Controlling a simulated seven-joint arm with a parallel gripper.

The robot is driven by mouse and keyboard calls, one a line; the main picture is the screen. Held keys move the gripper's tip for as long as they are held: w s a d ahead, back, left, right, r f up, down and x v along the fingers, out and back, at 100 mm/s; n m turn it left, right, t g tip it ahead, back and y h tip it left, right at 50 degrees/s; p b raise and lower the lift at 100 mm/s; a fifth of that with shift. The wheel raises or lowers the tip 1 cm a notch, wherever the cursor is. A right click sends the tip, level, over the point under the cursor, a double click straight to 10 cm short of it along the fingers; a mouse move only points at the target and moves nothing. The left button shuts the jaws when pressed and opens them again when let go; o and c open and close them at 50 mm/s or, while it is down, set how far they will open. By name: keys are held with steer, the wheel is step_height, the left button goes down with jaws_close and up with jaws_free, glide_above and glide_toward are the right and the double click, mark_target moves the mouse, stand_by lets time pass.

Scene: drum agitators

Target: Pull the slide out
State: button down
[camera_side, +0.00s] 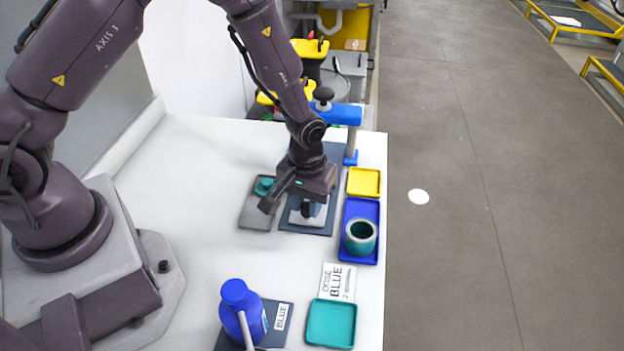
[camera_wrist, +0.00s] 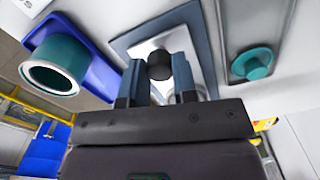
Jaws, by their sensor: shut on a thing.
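My gripper (camera_side: 308,208) points down over a pale metal block (camera_side: 294,217) on a dark blue mat (camera_side: 318,231). In the wrist view its two fingers (camera_wrist: 158,72) are closed around a dark round knob (camera_wrist: 160,64). The knob stands in front of the pale block (camera_wrist: 148,46) there. In the side view the gripper hides the knob and much of the block. I cannot make out a separate slide or how far it is pulled out.
Right of my gripper stand a yellow tray (camera_side: 363,170) and a blue tray (camera_side: 350,210) with a teal cup (camera_side: 360,240). A grey tray (camera_side: 256,222) with a teal lid (camera_side: 264,186) lies left. A blue clamp stand (camera_side: 345,113) rises behind. A blue bottle (camera_side: 240,308) stands in front.

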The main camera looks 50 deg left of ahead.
steer(key=shift+s+d, duration=0.35)
steer(key=shift+d, duration=0.05)
steer(key=c, duration=0.9)
jaws_free()
steer(key=shift+r, duration=0.55)
step_height(320, 180, up, 12)
